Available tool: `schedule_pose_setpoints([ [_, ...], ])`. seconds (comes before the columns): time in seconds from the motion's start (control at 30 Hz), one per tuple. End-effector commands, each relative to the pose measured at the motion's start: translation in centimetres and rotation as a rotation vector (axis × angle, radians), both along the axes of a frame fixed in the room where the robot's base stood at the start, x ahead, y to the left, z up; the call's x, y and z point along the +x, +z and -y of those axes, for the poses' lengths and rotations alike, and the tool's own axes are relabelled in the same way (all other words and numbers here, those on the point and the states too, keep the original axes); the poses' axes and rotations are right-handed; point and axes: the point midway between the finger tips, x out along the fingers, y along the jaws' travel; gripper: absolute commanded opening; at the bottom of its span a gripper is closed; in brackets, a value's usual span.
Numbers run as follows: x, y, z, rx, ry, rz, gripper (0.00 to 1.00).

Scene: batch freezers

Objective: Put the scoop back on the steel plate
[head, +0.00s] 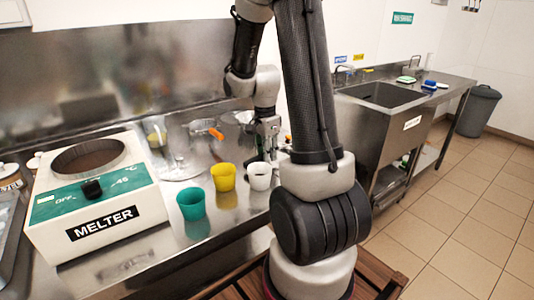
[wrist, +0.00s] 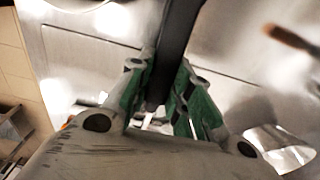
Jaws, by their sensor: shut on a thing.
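My gripper (head: 266,140) is over the far right part of the steel counter, behind the white cup. In the wrist view my gripper (wrist: 165,110) has its green-padded fingers shut on a long dark handle, which I take to be the scoop (wrist: 178,45). The handle runs up out of the picture, and the scoop's bowl cannot be made out. A flat steel surface with a straight edge (wrist: 95,65) shows beneath it, perhaps the steel plate. Whether the scoop touches it I cannot tell. In the head view my arm hides part of this area.
A green cup (head: 190,204), a yellow cup (head: 223,177) and a white cup (head: 259,176) stand near the counter's front edge. An orange-handled tool (head: 210,131) lies behind them. The melter (head: 95,210) stands left; a sink (head: 390,95) is right.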

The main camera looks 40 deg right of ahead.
Motion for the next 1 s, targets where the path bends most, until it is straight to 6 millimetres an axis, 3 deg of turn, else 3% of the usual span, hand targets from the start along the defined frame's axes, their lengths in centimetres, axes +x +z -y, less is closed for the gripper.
schedule_pose_setpoints([
  [0.17, 0.0, -0.6, 0.0, 0.0, 0.0, 0.0, 0.0],
  [0.2, 0.0, -0.5, 0.0, 0.0, 0.0, 0.0, 0.26],
  [0.3, 0.0, -0.5, 0.0, 0.0, 0.0, 0.0, 0.42],
  [0.67, 0.0, -0.1, 0.0, 0.0, 0.0, 0.001, 0.42],
  [0.77, 0.1, 1.1, 0.0, -0.001, 0.0, 0.003, 0.42],
  [1.0, 0.1, 6.6, -0.3, -0.001, 0.001, 0.006, 0.42],
])
